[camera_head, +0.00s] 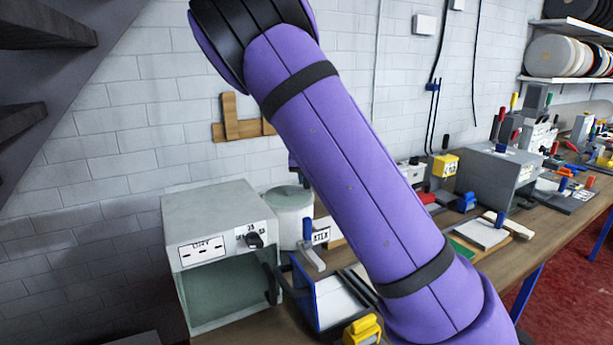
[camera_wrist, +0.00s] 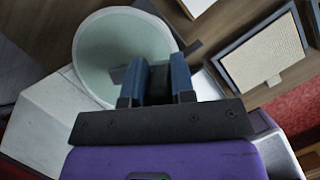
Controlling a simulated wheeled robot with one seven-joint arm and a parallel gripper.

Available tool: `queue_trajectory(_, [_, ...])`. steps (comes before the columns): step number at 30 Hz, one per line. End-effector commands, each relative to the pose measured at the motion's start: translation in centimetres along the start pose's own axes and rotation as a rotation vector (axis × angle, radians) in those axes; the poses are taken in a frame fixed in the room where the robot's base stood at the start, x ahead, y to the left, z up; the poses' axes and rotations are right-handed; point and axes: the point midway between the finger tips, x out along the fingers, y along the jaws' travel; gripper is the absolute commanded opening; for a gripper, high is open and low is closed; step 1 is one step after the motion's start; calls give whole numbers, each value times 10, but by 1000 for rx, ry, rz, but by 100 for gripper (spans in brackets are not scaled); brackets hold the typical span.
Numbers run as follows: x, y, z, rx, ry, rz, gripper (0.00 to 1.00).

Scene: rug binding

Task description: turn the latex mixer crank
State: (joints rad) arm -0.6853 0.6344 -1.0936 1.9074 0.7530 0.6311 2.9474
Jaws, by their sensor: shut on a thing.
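The latex mixer (camera_head: 287,216) is a pale round pot with a light lid and a partly hidden "LATEX" label (camera_head: 320,236). It stands on the bench just right of the grey oven-like box. In the wrist view its round pale green top (camera_wrist: 105,48) lies beyond my fingers. My gripper (camera_wrist: 155,70) is over the edge of that top, its two blue-grey fingers shut on a dark upright piece (camera_wrist: 158,84), seemingly the crank handle. The rest of the crank is mostly hidden by the fingers. In the head view my purple arm hides most of the gripper.
The grey box (camera_head: 215,232) with a dark knob stands close left of the mixer. A blue-edged tray (camera_head: 325,300) and a yellow clamp (camera_head: 362,330) are in front. Tools and a grey machine (camera_head: 490,178) crowd the bench to the right. A brick wall stands behind.

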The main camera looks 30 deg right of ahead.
Motion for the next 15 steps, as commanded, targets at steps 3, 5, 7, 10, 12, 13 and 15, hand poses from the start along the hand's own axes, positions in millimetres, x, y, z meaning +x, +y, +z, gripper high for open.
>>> queue_trajectory(3, [0, 0, -4, 44, 1, -24, 0])
queue_trajectory(5, [-1, 0, -5, 64, 2, -30, 0])
queue_trajectory(7, [-1, -1, -6, 84, 1, -38, 0])
queue_trajectory(10, [-2, -1, -7, 103, 2, -45, 0])
queue_trajectory(12, [-2, -1, -7, 112, 3, -48, 0])
queue_trajectory(13, [-2, -1, -7, 115, 3, -50, 0])
queue_trajectory(15, [-2, -1, -7, 120, 3, -51, 0])
